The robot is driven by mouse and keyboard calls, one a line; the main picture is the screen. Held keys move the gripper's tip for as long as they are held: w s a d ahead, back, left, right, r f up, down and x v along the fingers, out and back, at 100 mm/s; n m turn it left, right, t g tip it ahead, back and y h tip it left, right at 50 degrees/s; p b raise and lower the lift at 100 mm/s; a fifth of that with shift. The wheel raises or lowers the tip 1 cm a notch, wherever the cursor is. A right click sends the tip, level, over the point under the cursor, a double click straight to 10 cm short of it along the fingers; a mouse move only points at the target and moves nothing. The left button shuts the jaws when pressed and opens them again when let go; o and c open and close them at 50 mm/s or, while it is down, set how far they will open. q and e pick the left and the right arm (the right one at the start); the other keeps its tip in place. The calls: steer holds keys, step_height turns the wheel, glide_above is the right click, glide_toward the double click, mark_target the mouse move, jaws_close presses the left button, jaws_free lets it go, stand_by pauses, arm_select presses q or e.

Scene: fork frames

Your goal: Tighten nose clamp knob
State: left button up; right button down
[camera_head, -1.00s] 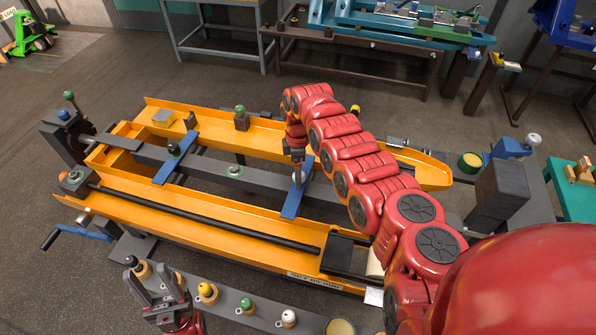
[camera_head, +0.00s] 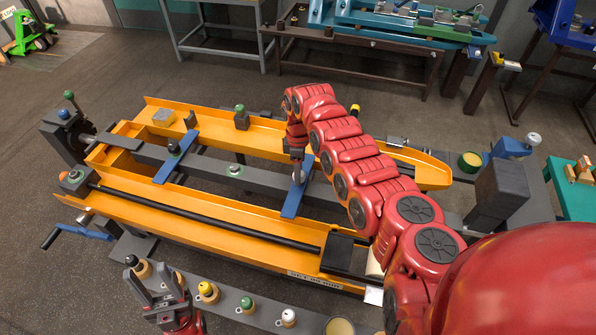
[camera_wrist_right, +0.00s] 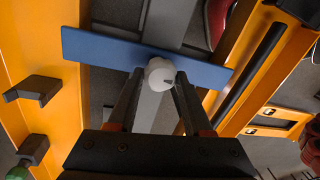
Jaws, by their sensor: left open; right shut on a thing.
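In the head view a blue clamp bar (camera_head: 290,205) lies across the orange fork frame near its tapered right end. A pale round knob sits at the middle of this bar; in the right wrist view the knob (camera_wrist_right: 160,74) is between my fingertips, over the blue bar (camera_wrist_right: 98,47). My right gripper (camera_head: 298,170) points down at it, shut on the knob; its fingers partly hide the knob in the head view. It also shows in the right wrist view (camera_wrist_right: 157,92). My left gripper (camera_head: 157,280) is open and empty, at the lower left near the front shelf.
A second blue bar (camera_head: 164,170) with a black knob (camera_head: 174,149) crosses the orange frame (camera_head: 200,209) farther left. A grey front shelf (camera_head: 225,309) holds several coloured knobs close to my left gripper. A crank handle (camera_head: 52,238) sticks out at left.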

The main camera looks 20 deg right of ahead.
steer(key=shift+w+m, duration=0.1)
steer(key=shift+m, duration=1.1)
steer(key=shift+f+m, duration=0.1)
steer(key=shift+m, duration=0.3)
steer(key=m+b, duration=0.1)
steer(key=m, duration=0.1)
steer(key=m+b, duration=0.1)
steer(key=m, duration=0.1)
steer(key=shift+m+t+y, duration=0.3)
steer(key=shift+d+m+b, duration=0.15)
steer(key=shift+m+b, duration=0.3)
steer(key=shift+m, duration=0.45)
steer(key=m, duration=0.2)
steer(key=shift+m+t, duration=0.3)
steer(key=shift+m, duration=0.1)
steer(key=shift+d+r+m+t+p, duration=0.15)
steer(key=shift+m+p, duration=0.2)
steer(key=shift+m, duration=0.9)
steer(key=shift+r+m+t+p, duration=0.15)
steer(key=shift+m+p, duration=0.15)
steer(key=shift+m, duration=0.95)
steer(key=shift+f, duration=0.1)
